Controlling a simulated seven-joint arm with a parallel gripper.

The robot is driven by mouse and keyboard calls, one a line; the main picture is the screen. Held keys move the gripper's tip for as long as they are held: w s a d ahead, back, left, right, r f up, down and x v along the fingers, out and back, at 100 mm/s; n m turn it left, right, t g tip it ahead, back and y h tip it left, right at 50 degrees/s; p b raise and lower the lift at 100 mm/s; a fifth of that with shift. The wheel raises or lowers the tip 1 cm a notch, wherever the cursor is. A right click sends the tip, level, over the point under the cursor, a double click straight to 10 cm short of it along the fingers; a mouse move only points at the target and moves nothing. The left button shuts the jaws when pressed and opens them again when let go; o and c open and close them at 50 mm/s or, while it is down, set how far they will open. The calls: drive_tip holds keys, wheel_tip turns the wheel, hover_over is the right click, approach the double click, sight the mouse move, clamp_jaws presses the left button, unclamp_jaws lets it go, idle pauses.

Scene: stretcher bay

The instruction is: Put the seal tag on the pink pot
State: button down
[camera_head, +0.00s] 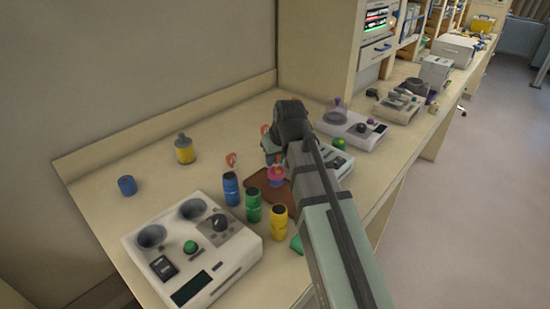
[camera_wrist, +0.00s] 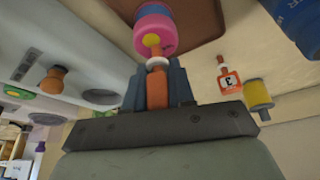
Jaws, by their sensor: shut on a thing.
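The pink pot (camera_head: 276,181) stands on a brown mat (camera_head: 298,207), with a blue part on it. In the wrist view the pink pot (camera_wrist: 143,37) is just beyond my fingertips, with a yellow spot on its near face. My gripper (camera_wrist: 157,85) is shut on an orange seal tag (camera_wrist: 157,90) with a white collar. The tag's narrow end points at the pot and overlaps its near face; I cannot tell whether they touch. In the head view my gripper (camera_head: 272,152) is right behind the pot, and the held tag is mostly hidden.
A loose orange tag marked 3 (camera_wrist: 229,80) shows beside my gripper; an orange tag (camera_head: 231,160) is also on the bench. A white device (camera_head: 190,245) stands front left.

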drive_tip(key=shift+f, duration=0.15)
drive_tip(key=c, duration=1)
unclamp_jaws()
drive_tip(key=shift+o, duration=0.2)
drive_tip(key=v, duration=1.2)
